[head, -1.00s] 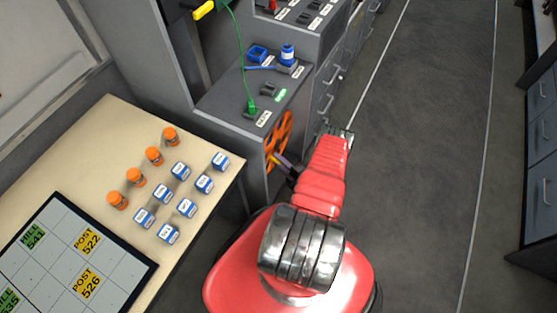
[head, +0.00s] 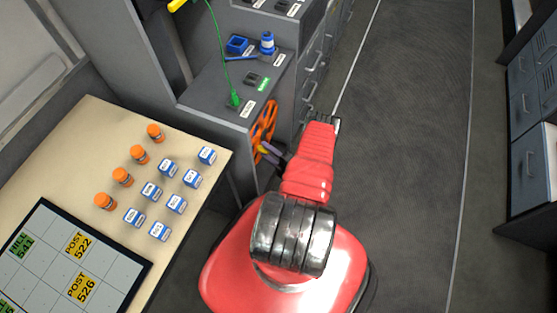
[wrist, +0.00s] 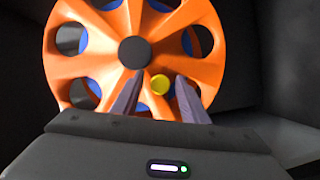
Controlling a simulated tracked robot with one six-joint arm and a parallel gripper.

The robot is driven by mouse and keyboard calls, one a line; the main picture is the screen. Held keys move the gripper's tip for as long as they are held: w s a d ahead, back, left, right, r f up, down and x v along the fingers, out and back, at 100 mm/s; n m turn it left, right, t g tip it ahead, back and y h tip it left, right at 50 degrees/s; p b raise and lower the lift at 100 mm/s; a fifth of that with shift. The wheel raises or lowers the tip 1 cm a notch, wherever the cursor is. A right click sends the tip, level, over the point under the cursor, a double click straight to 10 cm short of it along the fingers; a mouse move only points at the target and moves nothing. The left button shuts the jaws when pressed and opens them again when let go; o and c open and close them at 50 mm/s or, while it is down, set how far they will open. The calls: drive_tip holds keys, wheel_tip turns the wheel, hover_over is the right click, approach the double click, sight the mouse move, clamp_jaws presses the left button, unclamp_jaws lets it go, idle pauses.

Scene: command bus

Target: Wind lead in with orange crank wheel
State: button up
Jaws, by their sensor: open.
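The orange crank wheel (head: 264,128) is mounted upright on the side of the grey cabinet, and it fills the top of the wrist view (wrist: 120,38). It has a dark hub (wrist: 134,53) and a yellow handle knob (wrist: 160,84) below right of the hub. My gripper (wrist: 157,82) is open, its two fingers in front of the wheel on either side of the knob. I cannot tell whether they touch it. In the head view my gripper (head: 268,154) is at the wheel's lower part. A green lead (head: 222,60) runs up from a green plug (head: 234,99) on the cabinet top.
A blue tray (head: 238,45) and blue bottle (head: 267,43) stand on the cabinet. Floor (head: 400,140) at right is clear.

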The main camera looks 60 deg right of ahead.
drive_tip(key=v, duration=1.3)
drive_tip(key=shift+s, duration=0.1)
drive_tip(key=shift+r, duration=0.15)
